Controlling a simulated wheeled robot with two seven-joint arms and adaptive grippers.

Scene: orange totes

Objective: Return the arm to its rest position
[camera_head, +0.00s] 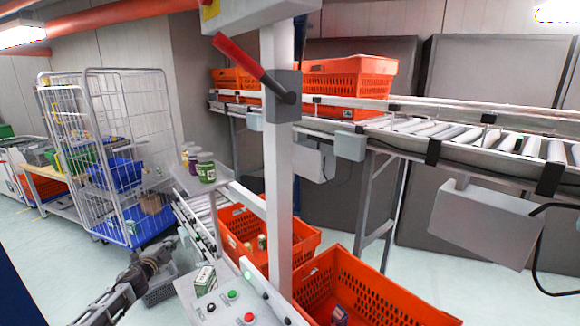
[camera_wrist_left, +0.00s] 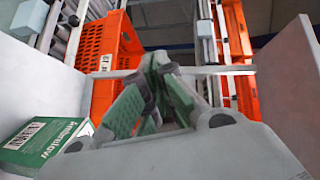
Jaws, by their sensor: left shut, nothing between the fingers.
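My left arm comes in from the lower left in the head view. Its gripper (camera_head: 168,246) is in the air, left of the control panel and the green-and-white box. In the left wrist view the gripper's fingers (camera_wrist_left: 160,64) are together and hold nothing. The green-and-white box (camera_head: 205,281) stands on the metal surface by the panel; it also shows at the lower left of the left wrist view (camera_wrist_left: 45,143), apart from the fingers. My right gripper is in neither view.
An orange tote (camera_head: 262,238) with a few items stands on the lower conveyor. Another orange tote (camera_head: 385,300) is at the front right. A grey post (camera_head: 278,160) rises beside the button panel (camera_head: 232,308). A wire cage trolley (camera_head: 110,150) stands at the left. Several cans (camera_head: 206,168) stand on a ledge.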

